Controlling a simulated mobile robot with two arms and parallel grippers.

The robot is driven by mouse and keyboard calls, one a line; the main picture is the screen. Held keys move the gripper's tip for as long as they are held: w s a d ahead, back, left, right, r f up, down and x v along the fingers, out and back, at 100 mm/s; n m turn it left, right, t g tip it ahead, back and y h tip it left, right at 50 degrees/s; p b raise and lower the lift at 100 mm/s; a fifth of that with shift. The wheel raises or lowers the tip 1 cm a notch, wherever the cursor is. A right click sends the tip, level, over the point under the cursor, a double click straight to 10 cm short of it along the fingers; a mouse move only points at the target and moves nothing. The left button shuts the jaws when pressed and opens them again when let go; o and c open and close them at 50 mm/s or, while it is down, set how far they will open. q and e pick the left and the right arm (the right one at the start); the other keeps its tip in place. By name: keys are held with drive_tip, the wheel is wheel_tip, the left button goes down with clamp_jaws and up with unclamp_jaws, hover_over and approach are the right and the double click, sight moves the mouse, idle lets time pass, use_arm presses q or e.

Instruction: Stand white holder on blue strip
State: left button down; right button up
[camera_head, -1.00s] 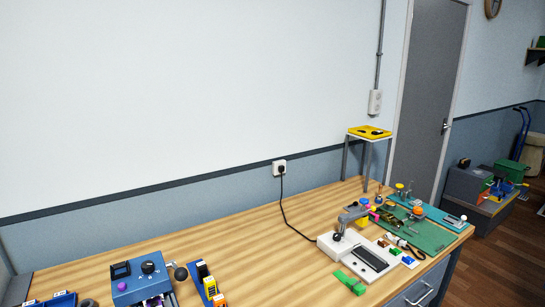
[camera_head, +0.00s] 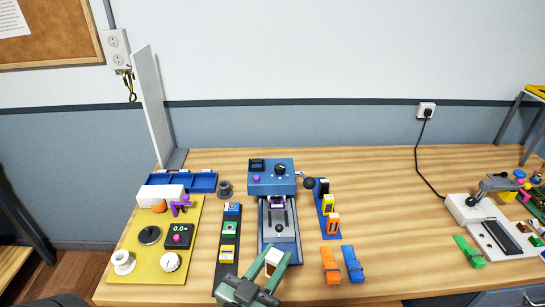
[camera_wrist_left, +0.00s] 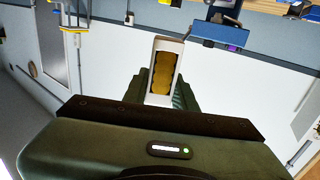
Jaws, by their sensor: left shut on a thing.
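The white holder (camera_head: 273,259) is between the fingers of my left gripper (camera_head: 270,264), at the front of the table, below the blue machine. The left wrist view shows the white holder (camera_wrist_left: 164,72) as an open frame with a brownish-yellow inside, with the gripper (camera_wrist_left: 162,92) shut on it. The blue strip (camera_head: 324,229) lies on the table right of the machine, up and to the right of the holder and apart from it. A black, a yellow and an orange holder stand along it. My right gripper is not in view.
An orange clip (camera_head: 331,266) and a blue clip (camera_head: 352,264) lie in front of the blue strip.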

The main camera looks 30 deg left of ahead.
use_arm(q)
drive_tip(key=w+a+r+n+y, duration=0.15)
drive_tip(key=w+a, duration=0.35)
drive_tip(key=w, duration=0.5)
drive_tip(key=w+a+r+n+y, duration=0.1)
drive_tip(key=w+a+r+y, duration=0.25)
drive_tip(key=w, duration=0.55)
drive_tip(key=w+a+r+n+g+y, duration=0.1)
drive_tip(key=w+a+r+n+y, duration=0.1)
drive_tip(key=w+a+r, duration=0.3)
drive_tip(key=w+a+r+n+g+y, duration=0.1)
drive_tip(key=w+a+r+n+y, duration=0.1)
drive_tip(key=w+a+r, duration=0.3)
drive_tip(key=a+r, duration=0.4)
drive_tip(key=r, duration=0.2)
drive_tip(key=shift+a+g+y, duration=0.2)
drive_tip(key=shift+g+y, duration=0.1)
drive_tip(key=shift+g, duration=0.1)
drive_tip(key=shift+f, duration=0.1)
wheel_tip(320, 180, down, 15)
drive_tip(key=shift+f+p, duration=0.15)
drive_tip(key=shift+p, duration=0.5)
drive_tip(key=shift+f+b, duration=0.35)
drive_tip(key=shift+f, duration=1.8)
